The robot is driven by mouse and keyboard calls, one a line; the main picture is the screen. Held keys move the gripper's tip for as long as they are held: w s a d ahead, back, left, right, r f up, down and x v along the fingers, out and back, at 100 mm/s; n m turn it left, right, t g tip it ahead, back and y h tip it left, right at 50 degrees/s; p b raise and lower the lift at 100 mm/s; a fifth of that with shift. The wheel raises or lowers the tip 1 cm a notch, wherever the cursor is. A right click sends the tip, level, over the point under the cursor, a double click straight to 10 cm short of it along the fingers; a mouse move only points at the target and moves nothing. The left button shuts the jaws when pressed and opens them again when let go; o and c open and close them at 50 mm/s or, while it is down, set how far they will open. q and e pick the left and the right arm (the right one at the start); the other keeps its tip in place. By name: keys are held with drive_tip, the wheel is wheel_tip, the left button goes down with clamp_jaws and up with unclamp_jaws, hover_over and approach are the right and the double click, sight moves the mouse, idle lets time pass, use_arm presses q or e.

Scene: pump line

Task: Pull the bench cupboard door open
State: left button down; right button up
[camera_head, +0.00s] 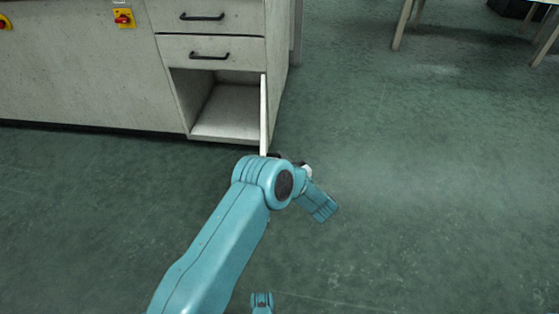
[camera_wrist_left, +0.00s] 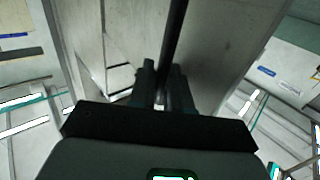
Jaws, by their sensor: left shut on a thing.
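The bench cupboard (camera_head: 226,112) is open, and its pale empty inside shows below two drawers. Its door (camera_head: 264,112) stands swung out toward me, seen almost edge-on in the head view. In the left wrist view my left gripper (camera_wrist_left: 162,78) is shut on the door's dark bar handle (camera_wrist_left: 176,32), with the pale door panel (camera_wrist_left: 215,45) behind it. In the head view the gripper is mostly hidden behind my teal left arm, at the door's near edge.
The bench (camera_head: 85,65) runs to the left, with red and yellow switches on its front. Two black drawer handles sit above the opening. Table legs stand at the far right. The green floor to the right of the door is clear.

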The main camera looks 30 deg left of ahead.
use_arm(q)
drive_tip(key=shift+s+d, duration=0.1)
use_arm(e)
drive_tip(key=shift+w, duration=0.1)
use_arm(q)
drive_tip(key=c, duration=1.3)
unclamp_jaws()
drive_tip(key=p+v, duration=0.5)
drive_tip(key=v, duration=1.1)
drive_tip(key=shift+d, duration=0.15)
use_arm(e)
drive_tip(key=s+r+g, duration=0.1)
drive_tip(key=s+r, duration=0.3)
drive_tip(key=r, duration=0.1)
drive_tip(key=shift+a, duration=0.45)
drive_tip(key=shift+w, duration=0.1)
